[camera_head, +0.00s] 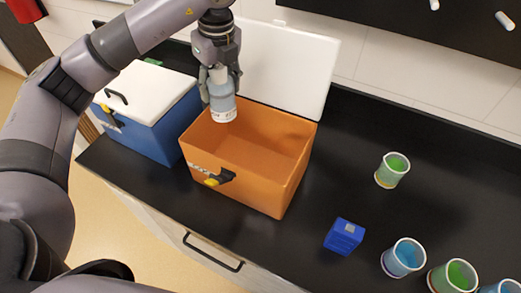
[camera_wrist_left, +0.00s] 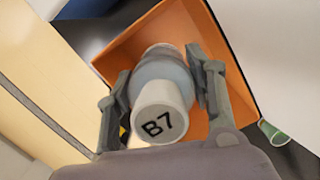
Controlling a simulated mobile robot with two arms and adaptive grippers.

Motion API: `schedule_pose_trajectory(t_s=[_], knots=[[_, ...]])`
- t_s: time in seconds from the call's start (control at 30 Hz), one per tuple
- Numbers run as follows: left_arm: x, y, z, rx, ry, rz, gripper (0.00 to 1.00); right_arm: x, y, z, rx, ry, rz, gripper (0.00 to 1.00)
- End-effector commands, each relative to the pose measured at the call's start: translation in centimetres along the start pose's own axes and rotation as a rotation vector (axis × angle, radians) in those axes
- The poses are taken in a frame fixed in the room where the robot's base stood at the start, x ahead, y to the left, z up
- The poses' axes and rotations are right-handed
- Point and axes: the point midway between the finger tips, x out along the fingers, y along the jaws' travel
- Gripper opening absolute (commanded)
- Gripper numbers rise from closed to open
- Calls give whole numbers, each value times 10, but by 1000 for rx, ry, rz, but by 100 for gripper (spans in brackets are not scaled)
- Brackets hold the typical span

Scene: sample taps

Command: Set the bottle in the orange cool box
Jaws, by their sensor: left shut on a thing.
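The bottle (camera_head: 222,98), pale blue with a white band, is held roughly upright in my left gripper (camera_head: 220,82), whose fingers are shut on its sides. In the left wrist view the bottle's white cap (camera_wrist_left: 160,122) reads "B7", between the fingers of the left gripper (camera_wrist_left: 163,85). The orange cool box (camera_head: 240,175) stands open on the black counter with its white lid raised behind. The bottle is over the left back part of the box opening; its height above the floor of the box is hard to tell. The box's inside (camera_wrist_left: 135,45) also shows in the wrist view. My right gripper is not visible.
A blue cool box (camera_head: 150,138) with a shut white lid stands left of the orange one. On the right are a small blue block (camera_head: 343,236) and several cups with green or blue contents, one green cup (camera_head: 391,170) further back. The counter (camera_head: 345,140) between is clear.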

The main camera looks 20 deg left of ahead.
Motion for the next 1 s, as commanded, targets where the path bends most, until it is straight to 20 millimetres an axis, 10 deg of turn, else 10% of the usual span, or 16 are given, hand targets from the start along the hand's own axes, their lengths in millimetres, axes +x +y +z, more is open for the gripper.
schedule_pose_trajectory(t_s=[0.47, 1.0], knots=[[72, 1, -13, 2, 6, 3, 13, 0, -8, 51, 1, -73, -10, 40], [159, 1, -24, 0, 1, 1, 13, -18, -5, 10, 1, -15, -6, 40]])
